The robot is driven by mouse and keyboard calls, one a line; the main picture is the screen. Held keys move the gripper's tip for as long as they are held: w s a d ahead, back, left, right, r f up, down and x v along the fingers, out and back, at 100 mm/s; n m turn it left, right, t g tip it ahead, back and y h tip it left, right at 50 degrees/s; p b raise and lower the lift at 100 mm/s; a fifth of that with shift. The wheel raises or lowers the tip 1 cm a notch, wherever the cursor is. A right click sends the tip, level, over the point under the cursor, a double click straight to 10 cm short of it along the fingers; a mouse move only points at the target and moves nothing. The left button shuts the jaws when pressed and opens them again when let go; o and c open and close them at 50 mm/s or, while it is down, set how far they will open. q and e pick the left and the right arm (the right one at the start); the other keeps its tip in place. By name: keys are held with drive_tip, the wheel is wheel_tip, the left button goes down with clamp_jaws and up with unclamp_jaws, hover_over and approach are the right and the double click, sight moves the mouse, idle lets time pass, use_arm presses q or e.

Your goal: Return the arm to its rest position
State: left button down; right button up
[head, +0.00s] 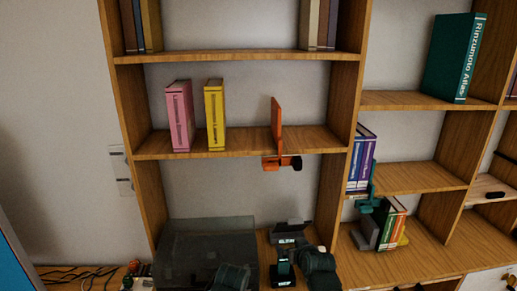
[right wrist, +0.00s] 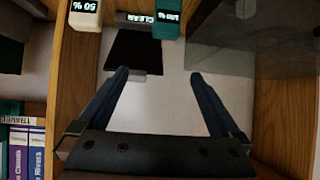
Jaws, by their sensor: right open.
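My right gripper shows clearly in the right wrist view (right wrist: 158,75), with two dark blue fingers spread wide apart and nothing between them. In the head view, my dark right arm comes in at the bottom, right of centre, in front of the lower middle compartment; its fingertips are hard to make out there. Beyond the fingers, the wrist view shows a dark panel (right wrist: 135,50) with a strip marked CLEAR, apart from the fingers. Part of my left arm shows at the bottom of the head view; its gripper does not show.
A smoky clear cover (head: 205,250) stands left of my right arm. Pink (head: 179,115) and yellow (head: 215,115) books and an orange bookend (head: 277,125) stand on the shelf above. Purple and blue books (head: 360,160) stand right, past a wooden divider (head: 333,200). Cables (head: 85,278) lie lower left.

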drive_tip(key=s+a+f+g+h, duration=0.1)
drive_tip(key=s+a+f+g, duration=0.1)
drive_tip(key=s, duration=0.5)
drive_tip(key=s+a+f+n+g+h, duration=0.1)
drive_tip(key=s+a+f+g, duration=0.2)
drive_tip(key=s, duration=0.4)
drive_tip(key=s+a+f+n+g, duration=0.1)
drive_tip(key=s+a+f+g, duration=0.2)
drive_tip(key=s+g, duration=0.3)
drive_tip(key=shift+s+a+f+g+h, duration=0.2)
drive_tip(key=shift+s+f+g+h, duration=0.15)
drive_tip(key=shift+s+f, duration=0.4)
idle(0.8)
